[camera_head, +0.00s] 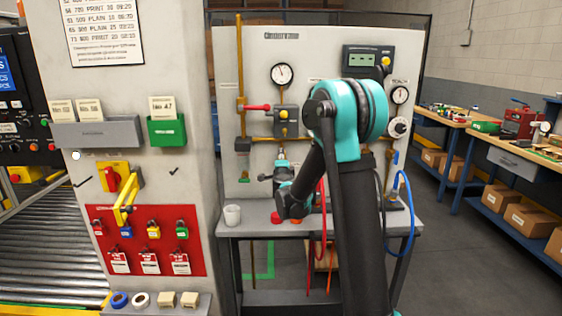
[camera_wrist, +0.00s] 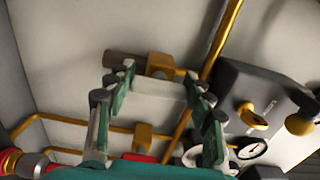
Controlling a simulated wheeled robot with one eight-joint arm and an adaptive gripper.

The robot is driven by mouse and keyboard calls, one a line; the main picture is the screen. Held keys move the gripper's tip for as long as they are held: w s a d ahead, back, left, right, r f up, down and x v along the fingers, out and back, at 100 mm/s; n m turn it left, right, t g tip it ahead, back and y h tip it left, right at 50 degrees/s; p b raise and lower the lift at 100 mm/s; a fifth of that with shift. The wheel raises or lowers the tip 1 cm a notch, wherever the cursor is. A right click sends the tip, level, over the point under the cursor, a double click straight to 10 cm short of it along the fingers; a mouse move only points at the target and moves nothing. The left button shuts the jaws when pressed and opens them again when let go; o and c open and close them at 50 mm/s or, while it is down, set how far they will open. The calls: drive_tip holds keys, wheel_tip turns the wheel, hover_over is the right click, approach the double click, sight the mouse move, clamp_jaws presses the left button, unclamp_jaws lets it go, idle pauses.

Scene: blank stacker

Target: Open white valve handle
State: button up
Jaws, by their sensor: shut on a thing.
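The white valve handle (camera_wrist: 158,89) is a pale bar next to a brass fitting (camera_wrist: 160,65) on the panel pipework, in the upper middle of the wrist view. My gripper (camera_wrist: 160,78) has its green, black-tipped fingers on either side of this handle and is shut on it. In the head view my gripper (camera_head: 280,170) is in front of the lower pipework of the white panel (camera_head: 250,70), left of my arm. The handle is too small and covered to make out clearly there.
A red lever (camera_head: 258,107) and a grey box with yellow knobs (camera_head: 286,119) are above my gripper. A round gauge (camera_head: 282,74) is higher up. A white cup (camera_head: 232,215) stands on the bench (camera_head: 245,231) below. Blue hoses (camera_head: 406,205) hang right of my arm.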

drive_tip(key=o, duration=1.2)
drive_tip(key=shift+c, duration=0.2)
drive_tip(key=shift+s, duration=0.1)
drive_tip(key=s, duration=1.2)
drive_tip(key=shift+a, duration=0.25)
